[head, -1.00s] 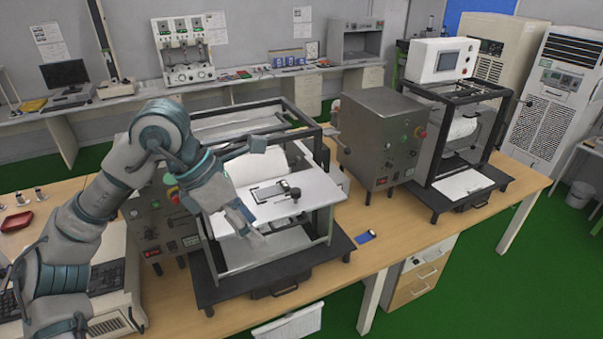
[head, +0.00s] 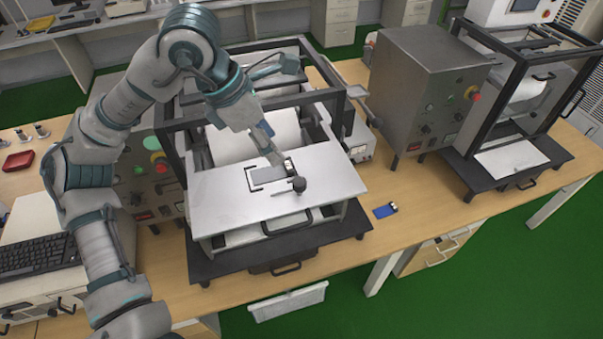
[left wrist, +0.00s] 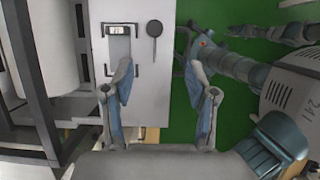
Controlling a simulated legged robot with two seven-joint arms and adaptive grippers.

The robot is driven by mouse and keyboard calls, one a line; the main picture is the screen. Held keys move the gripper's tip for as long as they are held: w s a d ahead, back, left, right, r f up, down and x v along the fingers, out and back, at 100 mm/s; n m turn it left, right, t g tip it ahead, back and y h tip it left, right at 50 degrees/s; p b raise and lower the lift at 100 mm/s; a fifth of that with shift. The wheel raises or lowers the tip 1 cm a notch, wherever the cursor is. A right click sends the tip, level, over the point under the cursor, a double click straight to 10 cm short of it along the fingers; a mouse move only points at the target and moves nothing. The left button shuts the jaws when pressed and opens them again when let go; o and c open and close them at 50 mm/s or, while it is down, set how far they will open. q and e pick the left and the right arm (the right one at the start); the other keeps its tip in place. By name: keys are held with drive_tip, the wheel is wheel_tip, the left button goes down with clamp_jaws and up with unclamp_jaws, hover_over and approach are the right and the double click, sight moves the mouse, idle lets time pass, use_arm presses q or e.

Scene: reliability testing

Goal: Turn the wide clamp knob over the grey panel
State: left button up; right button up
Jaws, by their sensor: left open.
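The clamp knob (head: 299,184) is dark and round with a thin rod beside it. It stands on the white plate (head: 335,180) of the framed test rig, to the right of the grey panel (head: 268,173). A small phone-like device (head: 289,167) lies at the panel's right end. My left gripper (head: 273,153) is open and empty, near the panel and up and left of the knob. In the left wrist view, the knob (left wrist: 154,28) shows beyond the two spread fingers (left wrist: 162,65). Contact cannot be seen.
The rig's dark frame (head: 338,105) rises behind and beside the plate. A grey control box (head: 428,85) and a second framed rig (head: 515,110) stand to the right.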

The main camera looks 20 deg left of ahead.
use_arm(q)
approach(298, 181)
drive_tip(key=x, duration=0.5)
drive_tip(key=shift+w+a+p, duration=0.1)
drive_tip(key=shift+a+p, duration=0.15)
drive_tip(key=shift+p, duration=0.05)
drive_tip(key=x, duration=0.2)
drive_tip(key=d+x, duration=0.1)
drive_tip(key=x, duration=0.1)
drive_tip(key=shift+r, duration=0.1)
drive_tip(key=shift+c, duration=1)
drive_tip(key=shift+a, duration=0.2)
clamp_jaws()
use_arm(e)
drive_tip(key=shift+w+a+r, duration=0.1)
drive_tip(key=shift+w+r, duration=0.15)
drive_tip(key=shift+w, duration=0.2)
drive_tip(key=shift+w+a+r, duration=0.1)
drive_tip(key=shift+w+r, duration=0.15)
drive_tip(key=shift+w, duration=0.2)
